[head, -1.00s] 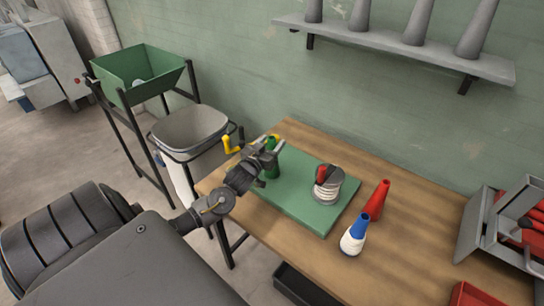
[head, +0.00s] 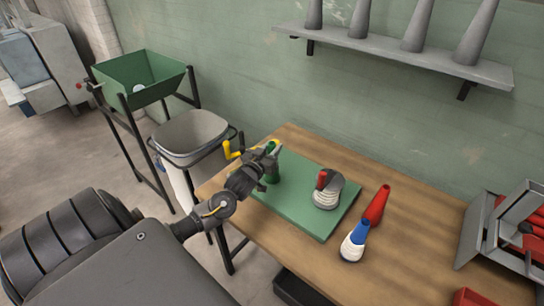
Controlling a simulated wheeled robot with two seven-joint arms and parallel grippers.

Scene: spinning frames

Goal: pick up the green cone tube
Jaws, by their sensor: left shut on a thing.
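The green cone tube (head: 271,174) stands at the left side of the green mat (head: 301,217) on the wooden table. My left gripper (head: 271,150) is shut on the upper part of the green tube and hides some of it. I cannot tell whether its base touches the mat. My right gripper is not in view.
A grey and white spool with a red part (head: 328,190) sits on the mat. A red cone (head: 377,205) and a blue cone with white thread (head: 354,241) are to its right. A metal rack (head: 480,228) stands at the right edge. A grey bin (head: 190,138) is behind my left arm.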

